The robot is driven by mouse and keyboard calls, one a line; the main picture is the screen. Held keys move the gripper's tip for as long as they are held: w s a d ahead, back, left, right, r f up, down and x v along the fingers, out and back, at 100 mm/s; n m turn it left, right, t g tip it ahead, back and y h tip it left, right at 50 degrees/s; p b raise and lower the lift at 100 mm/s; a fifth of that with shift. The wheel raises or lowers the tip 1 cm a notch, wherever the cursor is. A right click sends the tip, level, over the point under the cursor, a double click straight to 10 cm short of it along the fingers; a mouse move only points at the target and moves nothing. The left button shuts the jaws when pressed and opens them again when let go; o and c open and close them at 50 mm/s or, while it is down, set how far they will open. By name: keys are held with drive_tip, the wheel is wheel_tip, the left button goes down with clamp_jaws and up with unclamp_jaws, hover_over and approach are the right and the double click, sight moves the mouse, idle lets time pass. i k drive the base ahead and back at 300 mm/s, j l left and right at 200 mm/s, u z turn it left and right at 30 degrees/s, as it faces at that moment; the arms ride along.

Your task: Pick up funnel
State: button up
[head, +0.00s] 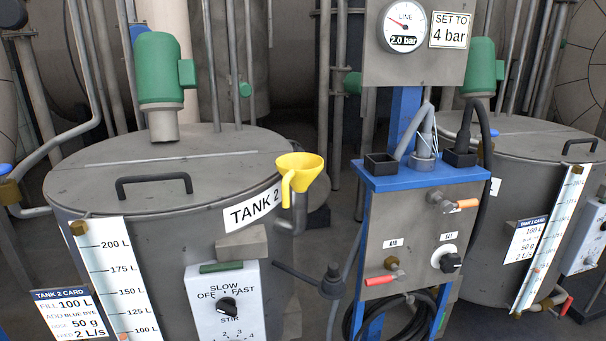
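A yellow funnel (302,171) shows in the head view, at the right edge of the tank marked TANK 2 (120,162). Its wide mouth faces up, and a yellow loop or handle hangs on its left side. A grey pipe shows just below it; I cannot tell what holds the funnel up. My gripper is not in view.
A blue-framed panel stand (418,180) with a gauge (403,27), knob and hoses stands right of the funnel. The tank lid has a black handle (153,184) and a green motor (160,72). A second tank (535,165) stands at right.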

sight(298, 170)
drive_tip(key=i+l+u, duration=0.2)
drive_tip(key=l, duration=0.5)
drive_tip(key=l+u, duration=0.15)
drive_tip(key=l, duration=0.5)
drive_tip(key=i+l+u, duration=0.2)
drive_tip(key=l, duration=0.55)
drive_tip(key=k+j, duration=0.05)
